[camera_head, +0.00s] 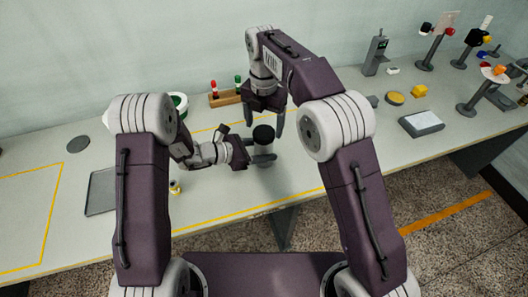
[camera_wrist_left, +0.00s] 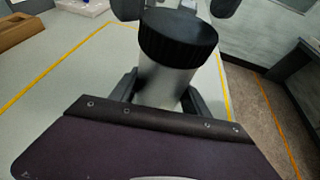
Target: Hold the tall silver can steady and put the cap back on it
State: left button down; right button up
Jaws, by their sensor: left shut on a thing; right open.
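The tall silver can (camera_head: 264,153) stands upright near the middle of the table. Its body also shows in the left wrist view (camera_wrist_left: 163,86). The ribbed black cap (camera_head: 263,133) sits on top of the can, also seen in the left wrist view (camera_wrist_left: 178,40). How far down it is seated I cannot tell. My left gripper (camera_head: 262,151) is shut on the can's body from the left, with a finger on either side. My right gripper (camera_head: 263,122) is open, pointing down above the cap, its fingers apart and clear of it.
A wooden rack (camera_head: 225,98) with red and green-topped pieces stands behind. A grey tray (camera_head: 101,190), a dark disc (camera_head: 78,144) and a small yellow item (camera_head: 175,187) lie left. A yellow block (camera_head: 419,91), a yellow disc (camera_head: 395,98) and a grey box (camera_head: 421,123) lie right.

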jog(key=shift+f, duration=1.3)
